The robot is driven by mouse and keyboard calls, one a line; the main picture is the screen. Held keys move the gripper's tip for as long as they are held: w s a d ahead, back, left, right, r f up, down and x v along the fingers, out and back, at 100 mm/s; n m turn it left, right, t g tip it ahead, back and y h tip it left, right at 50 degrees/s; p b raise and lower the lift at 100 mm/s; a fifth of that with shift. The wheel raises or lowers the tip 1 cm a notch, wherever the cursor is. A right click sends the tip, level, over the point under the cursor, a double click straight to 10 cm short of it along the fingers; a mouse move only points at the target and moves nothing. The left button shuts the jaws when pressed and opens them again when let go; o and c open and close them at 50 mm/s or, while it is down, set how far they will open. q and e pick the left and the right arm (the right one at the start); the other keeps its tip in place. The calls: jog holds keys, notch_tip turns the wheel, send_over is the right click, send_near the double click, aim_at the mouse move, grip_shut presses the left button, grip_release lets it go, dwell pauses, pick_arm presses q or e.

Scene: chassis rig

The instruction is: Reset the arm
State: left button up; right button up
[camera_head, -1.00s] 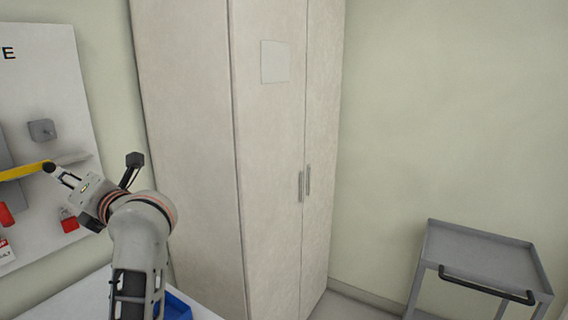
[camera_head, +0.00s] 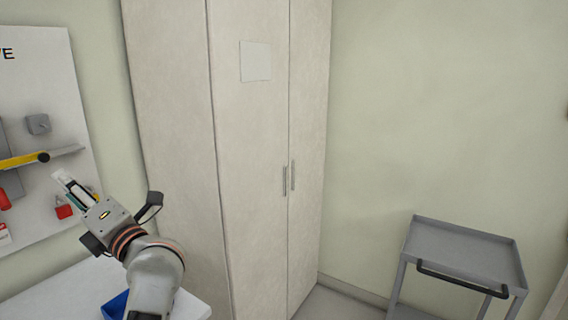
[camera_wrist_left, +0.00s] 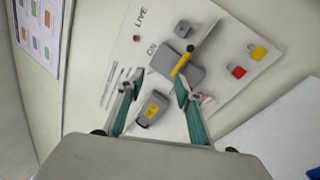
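My left gripper (camera_head: 68,184) is in front of the white wall panel (camera_head: 72,101) at the left of the head view. In the left wrist view its two teal fingers (camera_wrist_left: 158,88) stand apart with nothing between their tips. The panel carries a yellow lever (camera_head: 22,160), which also shows in the left wrist view (camera_wrist_left: 182,62), and red and yellow padlocks. The lever stands clear of the fingers. My right gripper is not in view.
A tall pale cabinet (camera_head: 180,110) stands beside the panel. A grey cart (camera_head: 465,250) is at the right. A white table (camera_head: 62,291) with a blue bin (camera_head: 115,306) lies below my left arm. The wall between cabinet and cart is bare.

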pick_arm(q)
jog(key=w+d+f+m+t+h, duration=0.2)
jog(key=d+f+m+t+h, duration=1.45)
jog(key=m, duration=1.25)
jog(key=s+d+f+m+g+h, duration=0.2)
jog(key=d+f+g, duration=0.1)
jog(key=f, duration=0.6)
jog(key=s+d+f+m+g+h, duration=0.2)
jog(key=s+d+f+m+g, duration=0.1)
jog(key=f, duration=0.6)
jog(key=s+d+f+m+g+h, duration=0.2)
jog(key=s+f+m+g+h, duration=0.1)
jog(key=f, duration=0.6)
jog(key=shift+s+d+f, duration=0.2)
jog(key=shift+d, duration=0.2)
jog(key=s+f+m+g, duration=0.1)
jog(key=s+f, duration=0.3)
jog(key=s+a+f+g, duration=0.1)
jog(key=s+f+g, duration=0.1)
jog(key=s+f, duration=0.2)
jog(key=s+f+m+g+y, duration=0.1)
jog(key=s+f+g, duration=0.1)
jog(key=s+f, duration=0.2)
jog(key=shift+s+a+f+m, duration=0.15)
jog(key=shift+f, duration=0.45)
jog(key=shift+s+a+f+m, duration=0.15)
jog(key=shift+f, duration=0.4)
jog(key=shift+c, duration=0.2)
